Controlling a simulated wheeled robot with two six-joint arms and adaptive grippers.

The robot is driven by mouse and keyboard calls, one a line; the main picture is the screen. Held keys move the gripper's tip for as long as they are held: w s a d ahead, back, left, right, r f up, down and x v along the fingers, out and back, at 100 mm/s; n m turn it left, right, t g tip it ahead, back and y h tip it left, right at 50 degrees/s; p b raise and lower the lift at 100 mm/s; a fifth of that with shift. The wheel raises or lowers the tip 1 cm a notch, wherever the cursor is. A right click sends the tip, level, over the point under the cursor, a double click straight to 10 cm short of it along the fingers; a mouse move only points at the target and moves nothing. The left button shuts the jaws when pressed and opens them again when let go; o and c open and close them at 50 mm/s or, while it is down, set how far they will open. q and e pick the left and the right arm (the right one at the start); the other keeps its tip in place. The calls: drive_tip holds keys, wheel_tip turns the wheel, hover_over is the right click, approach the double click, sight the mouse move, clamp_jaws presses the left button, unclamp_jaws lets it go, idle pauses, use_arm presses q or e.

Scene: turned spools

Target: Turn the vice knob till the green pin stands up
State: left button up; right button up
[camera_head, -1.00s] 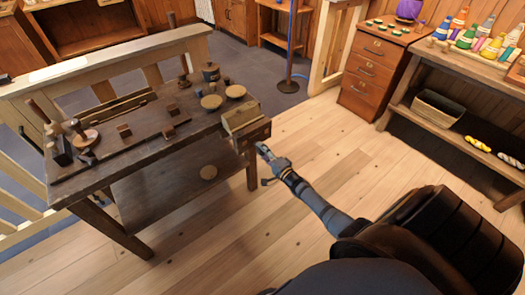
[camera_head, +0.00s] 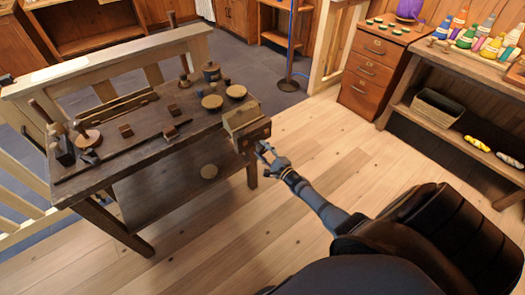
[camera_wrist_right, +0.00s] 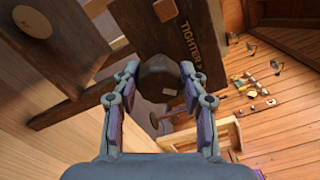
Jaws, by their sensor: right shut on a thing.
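The wooden vice (camera_head: 240,117) is at the right end of the dark workbench (camera_head: 150,110). My right gripper (camera_head: 262,150) is at the vice's front face. In the right wrist view, my right gripper's fingers (camera_wrist_right: 160,90) are on either side of the dark, faceted vice knob (camera_wrist_right: 158,72) and shut on it. The knob has a small pale mark. Behind it, a dark wooden plate (camera_wrist_right: 190,30) bears the word "TIGHTER". I cannot make out the green pin in either view. My left gripper is not in view.
Small turned wooden pieces and round discs (camera_head: 212,101) lie on the bench top. The plank floor (camera_head: 320,140) between is clear.

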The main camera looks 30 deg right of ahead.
drive_tip(key=shift+s+f, duration=0.35)
drive_tip(key=shift+f, duration=0.1)
drive_tip(key=o, duration=1.1)
drive_tip(key=shift+o, duration=0.2)
drive_tip(key=shift+s+d+r, duration=0.1)
drive_tip(key=shift+s+r, duration=0.15)
drive_tip(key=shift+r, duration=0.2)
drive_tip(key=shift+s+f, duration=0.15)
drive_tip(key=shift+s, duration=0.1)
drive_tip(key=s, duration=1.1)
drive_tip(key=shift+s+d, duration=0.25)
drive_tip(key=shift+d, duration=0.2)
